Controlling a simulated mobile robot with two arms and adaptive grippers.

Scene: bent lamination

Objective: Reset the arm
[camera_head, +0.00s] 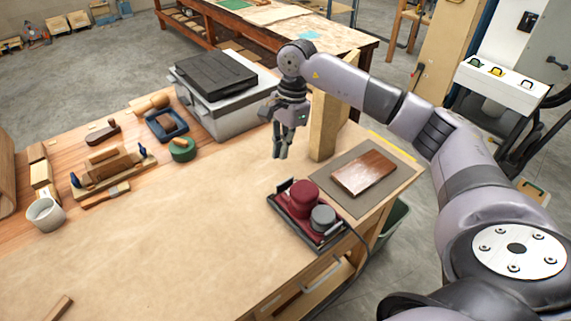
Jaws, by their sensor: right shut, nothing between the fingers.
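My right arm comes in from the right and bends over the workbench (170,250). My right gripper (281,155) hangs above the bench top with its fingers pointing down. It is shut and empty, apart from the things around it. My left gripper is not in view.
A brown wooden block (363,173) lies on a grey mat (340,203) at the right edge. A grey box with a black lid (215,72) stands at the back. The bench's front middle is clear.

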